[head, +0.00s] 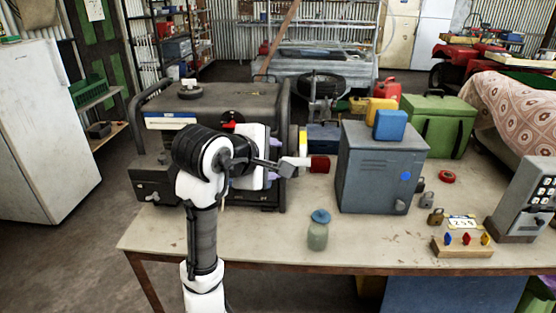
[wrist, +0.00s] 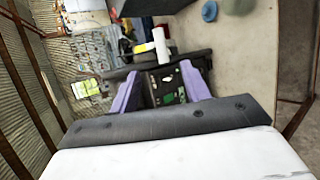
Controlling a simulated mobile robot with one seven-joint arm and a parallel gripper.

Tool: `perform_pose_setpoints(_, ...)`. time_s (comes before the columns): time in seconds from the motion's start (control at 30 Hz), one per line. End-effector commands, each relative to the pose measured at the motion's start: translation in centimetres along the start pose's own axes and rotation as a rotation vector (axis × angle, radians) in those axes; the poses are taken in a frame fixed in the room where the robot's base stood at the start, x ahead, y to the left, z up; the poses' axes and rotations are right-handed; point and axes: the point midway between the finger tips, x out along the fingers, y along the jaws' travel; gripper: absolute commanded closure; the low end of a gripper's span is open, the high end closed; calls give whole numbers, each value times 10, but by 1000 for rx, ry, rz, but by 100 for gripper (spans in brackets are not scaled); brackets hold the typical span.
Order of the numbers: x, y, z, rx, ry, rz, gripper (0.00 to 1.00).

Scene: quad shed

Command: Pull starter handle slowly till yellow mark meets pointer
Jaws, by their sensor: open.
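My gripper (head: 274,160) is at the front right of the dark generator (head: 218,97), its purple fingers pointing right. In the wrist view my gripper (wrist: 160,84) is open, with nothing held between the fingers. A white cylinder with a red end (head: 319,163) sticks out just right of the fingers; I cannot tell for sure that it is the starter handle. A white cylinder also shows beyond the fingertips in the wrist view (wrist: 161,46). A yellow patch (head: 303,144) shows behind it. My arm hides much of the generator's front.
A grey metal box (head: 378,170) with a blue block (head: 390,125) on top stands close on the right. Padlocks, a red ring (head: 447,176) and a keypad unit (head: 528,200) are farther right.

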Motion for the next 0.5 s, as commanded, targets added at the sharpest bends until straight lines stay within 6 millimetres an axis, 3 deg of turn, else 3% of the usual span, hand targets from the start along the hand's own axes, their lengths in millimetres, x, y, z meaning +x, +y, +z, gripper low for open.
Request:
perform_pose_setpoints(0.17,18,-1,0,-6,-1,-7,53)
perform_pose_setpoints(0.5,83,-1,0,-4,0,-6,53)
